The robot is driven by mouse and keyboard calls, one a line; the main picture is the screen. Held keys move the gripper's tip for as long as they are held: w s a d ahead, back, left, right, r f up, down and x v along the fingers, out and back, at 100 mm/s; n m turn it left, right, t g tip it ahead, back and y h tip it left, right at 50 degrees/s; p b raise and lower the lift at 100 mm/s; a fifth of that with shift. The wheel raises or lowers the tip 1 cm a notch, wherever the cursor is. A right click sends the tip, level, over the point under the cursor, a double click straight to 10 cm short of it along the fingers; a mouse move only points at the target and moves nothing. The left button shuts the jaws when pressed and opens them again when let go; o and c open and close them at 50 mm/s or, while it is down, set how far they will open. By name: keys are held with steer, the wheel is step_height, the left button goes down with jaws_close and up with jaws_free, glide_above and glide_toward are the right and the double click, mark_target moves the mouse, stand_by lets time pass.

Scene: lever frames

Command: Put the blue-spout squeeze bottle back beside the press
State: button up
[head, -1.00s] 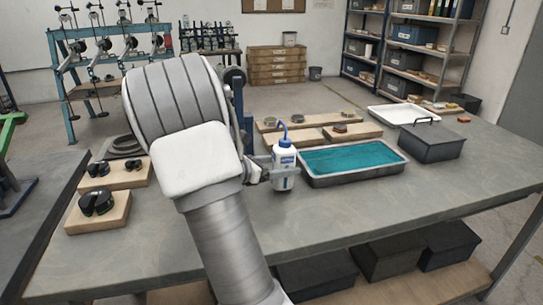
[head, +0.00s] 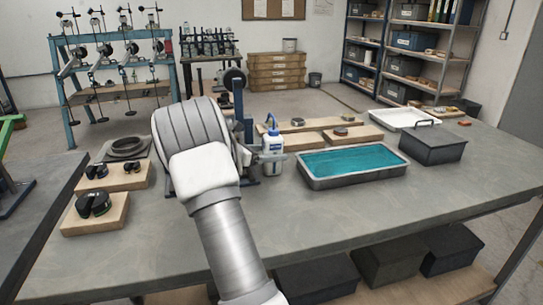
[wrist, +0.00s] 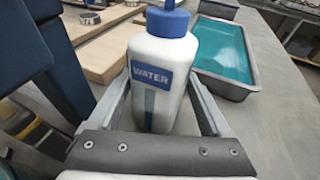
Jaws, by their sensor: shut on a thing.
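The squeeze bottle (head: 272,158) is white with a blue cap, a blue spout and a blue label. In the wrist view the bottle (wrist: 161,88) stands upright between the fingers of my gripper (wrist: 165,110), and its label reads WATER. My gripper is shut on it. In the head view my arm hides most of the gripper. The press (head: 239,125), a dark blue upright frame, stands just left of the bottle, partly behind my arm. Its blue frame also fills the left of the wrist view (wrist: 35,45). I cannot tell whether the bottle's base touches the table.
A metal tray of teal liquid (head: 318,182) lies right of the bottle. Wooden boards (head: 300,142) lie behind it. A dark lidded box (head: 432,146) and a white tray (head: 377,118) are farther right. Wooden blocks (head: 80,222) with black parts sit at left. The front tabletop (head: 340,220) is clear.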

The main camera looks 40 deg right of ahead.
steer(key=o, duration=0.8)
steer(key=shift+a, duration=0.1)
steer(key=p+v, duration=0.2)
steer(key=v, duration=0.9)
steer(key=shift+w, duration=0.1)
steer(key=shift+a+r+p, duration=0.2)
steer(key=shift+a+p, duration=0.1)
steer(key=shift+a, duration=0.25)
steer(key=s+a+r+m+t+y, duration=0.1)
steer(key=s+a+m+t+y, duration=0.1)
steer(key=s+a+m+y, duration=0.3)
steer(key=s+a+r+m+t+y, duration=0.2)
steer(key=s+a+m+y, duration=0.3)
steer(key=s+a, duration=0.8)
steer(key=s+a+r+m+t+y, duration=0.2)
steer(key=s+a+m, duration=0.4)
steer(key=a, duration=0.6)
steer(key=shift+s+t+y, duration=0.8)
steer(key=shift+s+y, duration=0.6)
